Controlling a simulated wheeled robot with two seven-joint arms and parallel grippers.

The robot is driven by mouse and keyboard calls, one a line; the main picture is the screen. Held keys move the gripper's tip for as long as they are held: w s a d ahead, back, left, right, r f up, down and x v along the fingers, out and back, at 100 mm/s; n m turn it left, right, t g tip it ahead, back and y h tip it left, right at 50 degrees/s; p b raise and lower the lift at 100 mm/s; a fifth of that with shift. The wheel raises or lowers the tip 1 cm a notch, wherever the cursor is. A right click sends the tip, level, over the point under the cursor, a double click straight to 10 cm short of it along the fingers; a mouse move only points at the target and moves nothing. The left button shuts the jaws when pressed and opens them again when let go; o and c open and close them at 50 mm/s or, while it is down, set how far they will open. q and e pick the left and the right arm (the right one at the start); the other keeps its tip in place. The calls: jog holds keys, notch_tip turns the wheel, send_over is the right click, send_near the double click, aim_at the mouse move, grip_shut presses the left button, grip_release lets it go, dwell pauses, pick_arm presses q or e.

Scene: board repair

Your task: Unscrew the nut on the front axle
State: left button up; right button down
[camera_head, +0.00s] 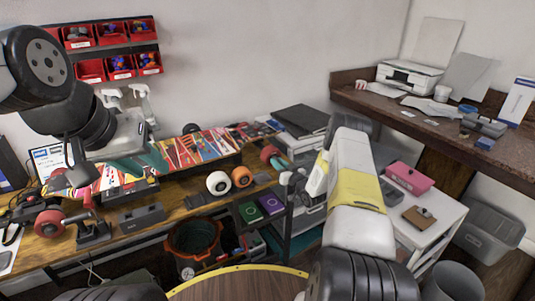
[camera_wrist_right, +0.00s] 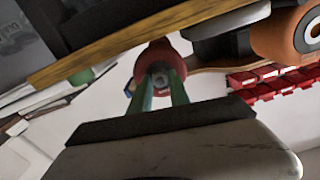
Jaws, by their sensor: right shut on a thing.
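The skateboard (camera_head: 200,147) with a colourful graphic lies across the workbench. A red wheel (camera_head: 268,153) is at its right end. In the right wrist view that wheel (camera_wrist_right: 152,58) faces me, with a grey nut (camera_wrist_right: 159,78) at its centre. My right gripper (camera_head: 280,164) reaches in from the right. Its green fingers (camera_wrist_right: 159,92) are shut on the nut at the wheel's hub, partly hiding it. My left gripper (camera_head: 153,160) is over the board's left part, its teal fingers close to the deck. Whether they are open or shut is unclear.
A white wheel (camera_head: 218,183) and an orange wheel (camera_head: 243,177) stand at the bench's front. Another red wheel (camera_head: 49,223) is at the left. Red bins (camera_head: 122,66) hang on the wall. A white cabinet (camera_head: 440,215) with a pink box (camera_head: 409,177) stands right.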

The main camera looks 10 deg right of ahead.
jog(key=n, duration=0.5)
jog(key=n, duration=0.5)
jog(key=shift+n, duration=0.4)
jog(key=c, duration=1.1)
grip_release()
jog(key=shift+c, duration=0.2)
jog(key=shift+c, duration=0.5)
jog(key=shift+c, duration=0.7)
